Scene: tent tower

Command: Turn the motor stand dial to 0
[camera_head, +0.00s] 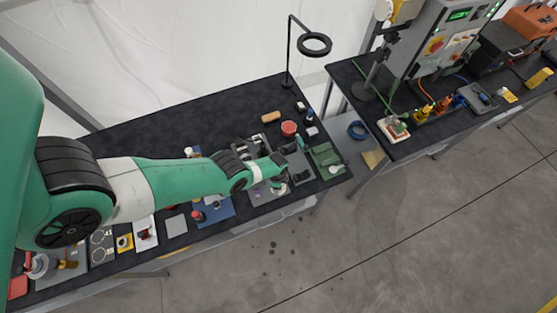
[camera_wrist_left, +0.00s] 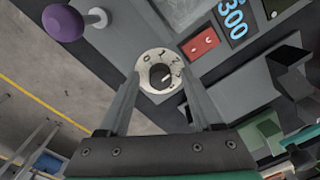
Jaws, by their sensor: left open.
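The dial (camera_wrist_left: 160,72) is a white disc with dark numerals around a dark centre knob, on the grey motor stand (camera_wrist_left: 125,40), in the left wrist view. A short light mark shows on the knob, pointing toward the right side of the disc; I cannot tell its exact numeral. My left gripper (camera_wrist_left: 160,80) is open, its two fingers on either side of the dial; I cannot tell whether they touch it. In the head view my left gripper (camera_head: 279,180) is over the right part of the near table, small and partly hidden by my arm. My right gripper is not in view.
A green tray (camera_head: 326,158) and a red round object (camera_head: 289,128) lie on the dark table (camera_head: 215,128). A ring lamp (camera_head: 314,44) stands behind.

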